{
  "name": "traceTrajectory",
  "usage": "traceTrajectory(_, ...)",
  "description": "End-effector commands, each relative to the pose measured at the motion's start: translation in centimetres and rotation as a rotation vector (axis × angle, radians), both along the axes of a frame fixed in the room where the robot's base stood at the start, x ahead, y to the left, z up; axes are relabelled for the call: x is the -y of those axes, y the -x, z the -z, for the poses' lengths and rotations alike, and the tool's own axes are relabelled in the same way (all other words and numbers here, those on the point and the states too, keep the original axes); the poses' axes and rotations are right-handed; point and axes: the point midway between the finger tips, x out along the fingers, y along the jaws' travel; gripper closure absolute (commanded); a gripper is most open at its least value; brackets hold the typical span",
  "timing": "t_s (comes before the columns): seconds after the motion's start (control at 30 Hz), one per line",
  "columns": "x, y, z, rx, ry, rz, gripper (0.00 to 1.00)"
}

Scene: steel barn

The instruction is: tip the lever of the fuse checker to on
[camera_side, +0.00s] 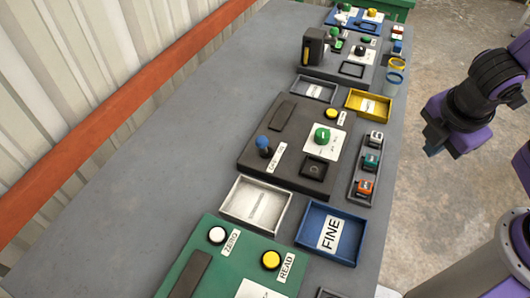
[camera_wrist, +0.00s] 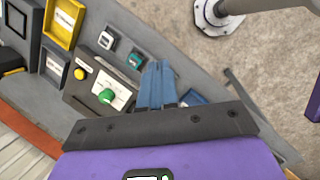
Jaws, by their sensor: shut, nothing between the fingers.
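A dark panel device (camera_side: 302,121), which appears to be the fuse checker, lies mid-bench in the side view. Its blue-knobbed lever (camera_side: 263,143) is at the near left beside a white label too small to read surely. I cannot tell which way the lever is set. The panel has a green knob (camera_side: 322,134) and a yellow button (camera_side: 331,113). In the wrist view the panel (camera_wrist: 88,92) is partly seen, with its green knob (camera_wrist: 106,96); the lever is hidden behind my gripper. My gripper (camera_wrist: 158,66) has its blue fingers shut and empty, apart from the lever.
Small fuse-like blocks sit in a strip (camera_side: 351,192) right of the panel. A white tray (camera_side: 229,199), blue tray (camera_side: 350,258), grey tray (camera_side: 328,83) and yellow tray (camera_side: 386,97) surround it. A green panel (camera_side: 218,263) is nearest. The bench's left side is clear, beside a corrugated wall.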

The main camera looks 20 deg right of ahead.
Motion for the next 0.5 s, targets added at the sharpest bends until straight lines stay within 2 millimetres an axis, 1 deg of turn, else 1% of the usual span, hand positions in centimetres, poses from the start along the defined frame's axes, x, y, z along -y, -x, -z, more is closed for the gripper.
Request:
traceTrajectory(0.03,-1.5,-0.9,0.3,0.018,0.053,-0.076,1.0)
traceTrajectory(0.17,-5.2,-2.8,0.8,0.073,0.183,-0.264,1.0)
traceTrajectory(0.2,-6.3,-3.4,1.0,0.091,0.222,-0.32,1.0)
traceTrajectory(0.27,-8.2,-4.0,1.3,0.118,0.281,-0.404,1.0)
traceTrajectory(0.3,-9.6,-4.4,1.5,0.136,0.319,-0.462,1.0)
traceTrajectory(0.37,-11.6,-4.8,1.7,0.165,0.378,-0.544,1.0)
traceTrajectory(0.4,-13.0,-5.0,2.0,0.185,0.417,-0.6,1.0)
traceTrajectory(0.47,-15.2,-5.2,2.3,0.215,0.477,-0.683,1.0)
traceTrajectory(0.5,-16.7,-5.2,2.5,0.238,0.515,-0.737,1.0)
